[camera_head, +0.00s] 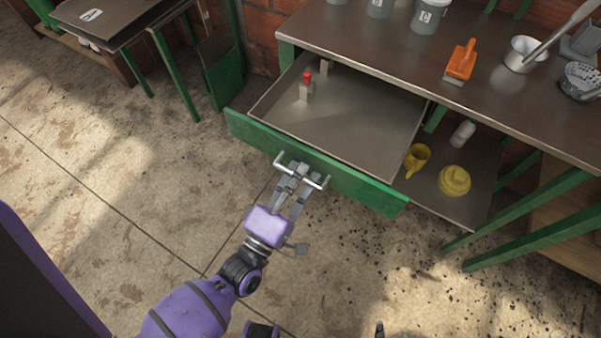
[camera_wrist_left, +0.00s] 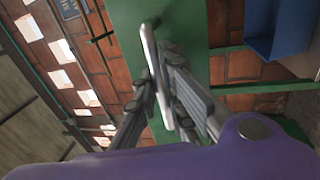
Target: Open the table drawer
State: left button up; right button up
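The table drawer (camera_head: 345,120) stands pulled out well beyond the tabletop, its metal inside showing. Its green front (camera_head: 365,188) faces me and has a pale metal bar handle (camera_head: 320,182). My left gripper (camera_head: 298,173) is at this handle. In the left wrist view the handle (camera_wrist_left: 151,55) passes between the fingers of my left gripper (camera_wrist_left: 165,97), which look closed around it. A small dark tip at the bottom edge of the head view may belong to my right gripper; its state does not show.
A red-topped object (camera_head: 306,88) stands in the drawer. The table (camera_head: 400,60) holds tubs, an orange-handled tool (camera_head: 461,62) and a metal pot (camera_head: 523,55). A lower shelf carries a yellow mug (camera_head: 417,158) and yellow lidded pot (camera_head: 454,181). Floor before the drawer is clear.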

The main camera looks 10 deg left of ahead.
pick_arm(q)
jog(key=shift+o, duration=0.3)
jog(key=v, duration=1.2)
